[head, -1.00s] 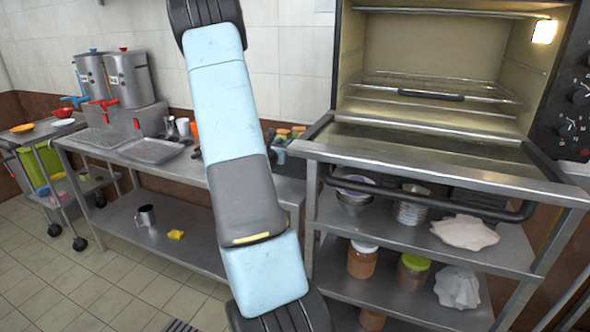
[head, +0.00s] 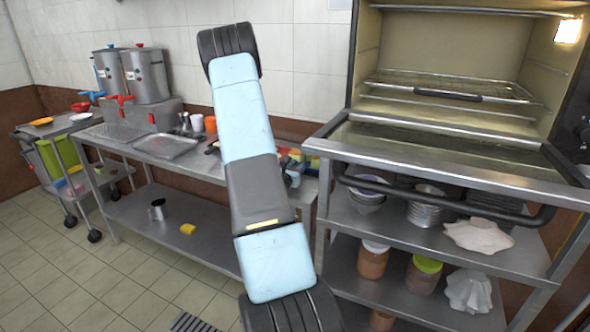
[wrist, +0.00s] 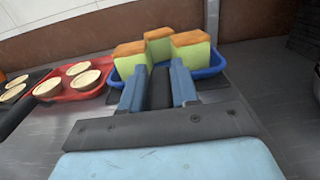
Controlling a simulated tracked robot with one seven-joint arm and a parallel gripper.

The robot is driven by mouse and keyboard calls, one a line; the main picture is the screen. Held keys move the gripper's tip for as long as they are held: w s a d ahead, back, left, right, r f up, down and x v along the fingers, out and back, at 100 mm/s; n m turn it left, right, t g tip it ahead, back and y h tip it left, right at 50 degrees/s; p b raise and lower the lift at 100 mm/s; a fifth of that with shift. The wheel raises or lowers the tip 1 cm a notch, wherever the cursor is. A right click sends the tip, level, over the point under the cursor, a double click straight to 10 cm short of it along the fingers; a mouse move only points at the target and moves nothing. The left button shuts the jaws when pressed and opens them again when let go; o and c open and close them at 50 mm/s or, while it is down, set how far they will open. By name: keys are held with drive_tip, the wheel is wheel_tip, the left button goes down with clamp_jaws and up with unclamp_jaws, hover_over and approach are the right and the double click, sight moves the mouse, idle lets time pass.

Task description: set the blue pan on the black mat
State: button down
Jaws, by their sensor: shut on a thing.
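The blue pan (wrist: 212,66) shows in the wrist view just beyond my fingertips. It holds three orange-topped green sponge-like blocks (wrist: 159,44). My gripper (wrist: 158,86) has its two blue fingers at the pan's near side and is shut on it; the exact grip point is hard to see. Dark patches of what looks like the black mat (wrist: 211,85) show at both sides of the fingers, under the pan. I cannot tell whether the pan touches it.
In the wrist view a red tray (wrist: 72,92) with pale round bowls lies left of the pan, close to it. A dark tray (wrist: 18,106) with similar bowls is farther left. The steel counter right of the pan is clear. An open oven (head: 450,150) stands right in the head view.

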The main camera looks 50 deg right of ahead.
drive_tip(key=c, duration=0.8)
unclamp_jaws()
drive_tip(key=shift+f, duration=0.1)
drive_tip(key=shift+c, duration=0.2)
drive_tip(key=shift+a, duration=0.1)
drive_tip(key=v, duration=1.1)
drive_tip(key=shift+s+a, duration=0.15)
drive_tip(key=shift+a, duration=0.2)
drive_tip(key=s+a+r+m+g+y, duration=0.2)
drive_tip(key=s+a+r+m+g, duration=0.25)
drive_tip(key=r+m, duration=0.25)
drive_tip(key=s+a+r+m+g+y, duration=0.2)
drive_tip(key=s+a+r+m+g, duration=0.25)
drive_tip(key=r+m, duration=0.3)
drive_tip(key=s+a+r+m+t+y, duration=0.2)
drive_tip(key=a+r+t+y, duration=0.1)
drive_tip(key=a, duration=0.7)
drive_tip(key=s+a+r+m+t+y, duration=0.2)
drive_tip(key=a+y, duration=0.4)
drive_tip(key=a, duration=0.4)
drive_tip(key=s+a+r+m+t+y, duration=0.2)
drive_tip(key=a+r+t+y, duration=0.2)
drive_tip(key=a, duration=0.5)
wheel_tip(320, 180, up, 2)
drive_tip(key=shift+s+a+r+m+t, duration=0.25)
drive_tip(key=shift+s+a+m+t, duration=0.05)
drive_tip(key=shift+s+a+m, duration=0.1)
